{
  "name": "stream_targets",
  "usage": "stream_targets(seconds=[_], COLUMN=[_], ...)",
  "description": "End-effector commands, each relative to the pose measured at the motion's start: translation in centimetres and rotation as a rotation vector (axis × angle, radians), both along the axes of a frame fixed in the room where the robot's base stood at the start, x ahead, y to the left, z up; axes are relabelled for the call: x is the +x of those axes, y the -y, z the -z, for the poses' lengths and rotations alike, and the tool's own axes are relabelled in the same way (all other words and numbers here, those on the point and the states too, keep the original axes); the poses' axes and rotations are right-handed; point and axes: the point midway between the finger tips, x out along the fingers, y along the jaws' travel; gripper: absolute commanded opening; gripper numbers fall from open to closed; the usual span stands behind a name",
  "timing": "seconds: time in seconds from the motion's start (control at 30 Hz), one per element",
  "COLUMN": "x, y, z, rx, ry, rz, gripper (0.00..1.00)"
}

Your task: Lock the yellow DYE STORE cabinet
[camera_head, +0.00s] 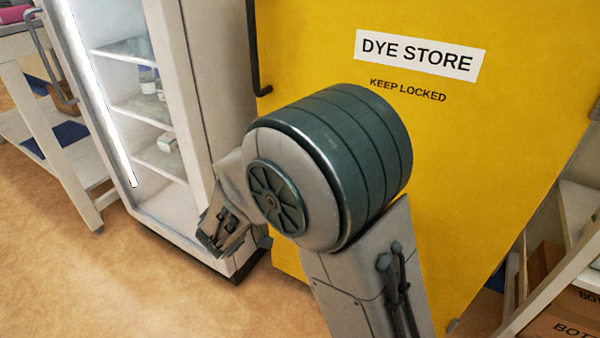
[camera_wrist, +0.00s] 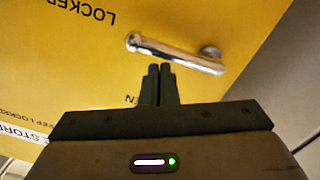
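The yellow DYE STORE cabinet (camera_head: 490,130) fills the right half of the head view, with a white name label (camera_head: 418,56) and KEEP LOCKED below it. In the wrist view the yellow panel (camera_wrist: 75,75) appears upside down. A chrome lever handle (camera_wrist: 175,54) lies slightly slanted across it. The word LOCKED (camera_wrist: 72,10) is above left of the lever; letters ending in EN are below it, partly hidden by my fingers. My gripper (camera_wrist: 160,68) is shut and empty, its tips just below the lever's middle in the picture. I cannot tell whether they touch it.
A lit glass-door fridge (camera_head: 150,110) stands left of the cabinet, and a white bench (camera_head: 45,120) is farther left. A shelf with cardboard boxes (camera_head: 570,315) is at the lower right. The floor (camera_head: 110,280) at the lower left is clear.

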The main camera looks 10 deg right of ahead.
Motion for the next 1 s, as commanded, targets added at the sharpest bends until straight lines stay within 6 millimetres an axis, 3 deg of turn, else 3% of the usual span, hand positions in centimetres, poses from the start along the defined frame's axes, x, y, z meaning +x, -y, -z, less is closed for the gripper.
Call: stream_targets(seconds=[0.73,0.87,1.0], x=[0.1,0.0,-0.4], y=[0.3,0.1,-0.4], z=[0.3,-0.8,-3.4], rx=[-0.003,-0.002,0.001], ry=[-0.003,0.000,0.005], rz=[0.007,0.005,0.000], gripper=[0.00,0.00,0.00])
